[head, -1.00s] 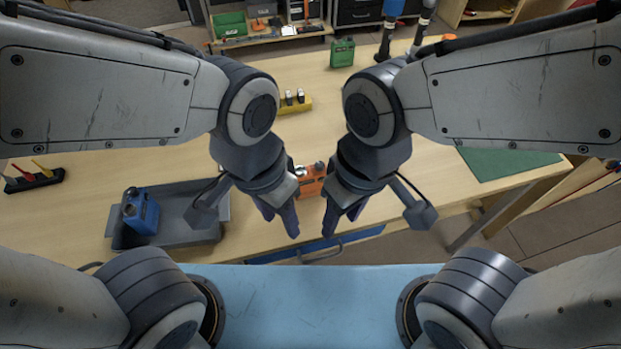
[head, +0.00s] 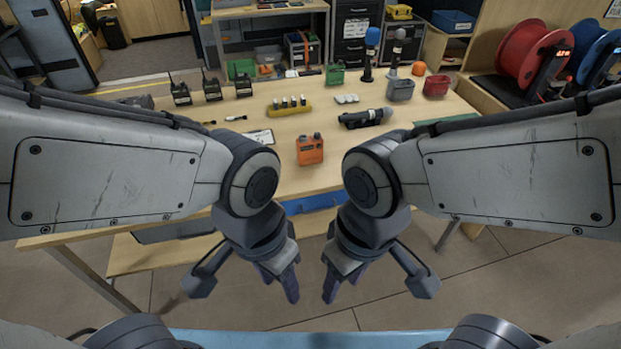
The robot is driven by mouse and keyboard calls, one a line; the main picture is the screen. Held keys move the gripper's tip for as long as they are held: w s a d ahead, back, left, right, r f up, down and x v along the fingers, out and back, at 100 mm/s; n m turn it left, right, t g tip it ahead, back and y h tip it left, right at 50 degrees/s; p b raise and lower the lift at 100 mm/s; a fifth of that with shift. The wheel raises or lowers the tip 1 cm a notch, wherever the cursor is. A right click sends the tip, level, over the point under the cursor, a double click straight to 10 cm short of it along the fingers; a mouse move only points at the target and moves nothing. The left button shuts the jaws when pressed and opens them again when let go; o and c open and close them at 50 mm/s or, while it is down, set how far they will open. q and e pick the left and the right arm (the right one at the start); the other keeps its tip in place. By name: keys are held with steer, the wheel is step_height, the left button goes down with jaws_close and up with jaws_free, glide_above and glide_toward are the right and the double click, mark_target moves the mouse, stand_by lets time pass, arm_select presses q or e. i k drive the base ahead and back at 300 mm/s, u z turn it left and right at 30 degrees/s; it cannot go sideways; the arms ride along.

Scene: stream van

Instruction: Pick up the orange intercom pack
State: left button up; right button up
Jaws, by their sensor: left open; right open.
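The orange intercom pack (head: 310,151) stands upright on the wooden table, near the middle of its front part. My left gripper (head: 281,283) is open and empty, below and slightly left of the pack in the picture, in front of the table edge. My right gripper (head: 340,283) is open and empty, below and slightly right of the pack. Neither gripper touches the pack.
Behind the pack are a yellow holder (head: 290,110) with several small items, a green pack (head: 335,74) and a dark device (head: 366,118). Several black radios (head: 212,88) stand back left. Grey (head: 401,89) and red bins (head: 436,86) stand right. Table around the pack is mostly clear.

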mark_target(308, 154)
steer(key=z, duration=0.75)
steer(key=i, duration=1.25)
steer(key=u, duration=0.7)
